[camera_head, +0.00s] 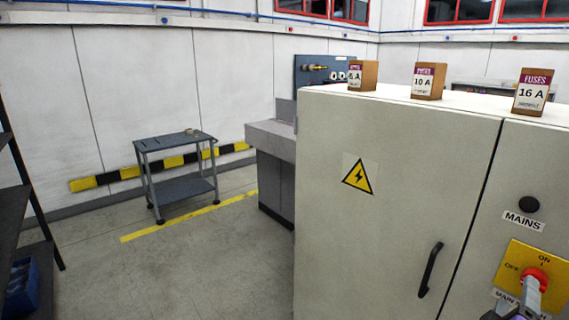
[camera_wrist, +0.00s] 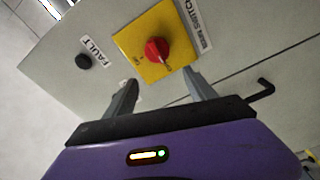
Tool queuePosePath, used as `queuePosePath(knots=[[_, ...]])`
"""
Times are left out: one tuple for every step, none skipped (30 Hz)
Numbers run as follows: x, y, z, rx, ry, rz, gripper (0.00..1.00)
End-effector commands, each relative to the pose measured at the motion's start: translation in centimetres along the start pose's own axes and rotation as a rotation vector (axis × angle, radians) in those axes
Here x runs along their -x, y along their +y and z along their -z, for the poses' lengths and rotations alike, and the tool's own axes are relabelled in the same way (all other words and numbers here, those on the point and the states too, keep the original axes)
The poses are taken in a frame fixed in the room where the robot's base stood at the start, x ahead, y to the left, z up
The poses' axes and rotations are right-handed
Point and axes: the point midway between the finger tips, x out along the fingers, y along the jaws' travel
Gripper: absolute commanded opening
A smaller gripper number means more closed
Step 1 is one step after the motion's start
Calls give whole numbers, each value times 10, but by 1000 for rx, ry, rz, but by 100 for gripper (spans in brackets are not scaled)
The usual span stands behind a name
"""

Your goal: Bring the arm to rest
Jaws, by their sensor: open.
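My gripper (camera_wrist: 160,78) is open, its two grey fingers apart with nothing between them in the wrist view. The red switch knob (camera_wrist: 157,50) on its yellow plate (camera_wrist: 130,40) lies just beyond the fingertips, and I see no clear contact. In the head view, my gripper shows only partly at the bottom right corner, in front of the yellow plate (camera_head: 517,262) and partly over the red knob (camera_head: 538,275). The knob's exact setting is hard to read.
The pale cabinet (camera_head: 390,160) fills the right side, with a black handle (camera_head: 430,270). Fuse boxes (camera_head: 430,80) stand on top. A trolley (camera_head: 175,142) stands by the far wall. A dark shelf (camera_head: 25,215) is at the left edge. The floor (camera_head: 180,270) between is clear.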

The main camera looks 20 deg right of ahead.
Motion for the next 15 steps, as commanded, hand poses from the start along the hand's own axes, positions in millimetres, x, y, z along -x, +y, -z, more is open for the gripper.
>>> queuePosePath(knots=[[2,3,13,-52,52,2,64],[5,2,20,-89,89,9,64],[12,-2,29,-139,142,26,64],[20,-7,36,-176,184,46,64],[29,-13,42,-215,225,68,64],[41,-20,49,-259,273,97,64],[50,-25,53,-292,305,119,64],[60,-30,57,-323,335,142,64],[74,-37,61,-366,375,175,64],[85,-41,64,-397,404,200,64],[97,-46,66,-431,431,228,64],[113,-53,68,-475,466,267,64],[127,-57,70,-511,491,298,64],[141,-62,70,-547,515,331,64],[160,-67,70,-596,544,376,64]])
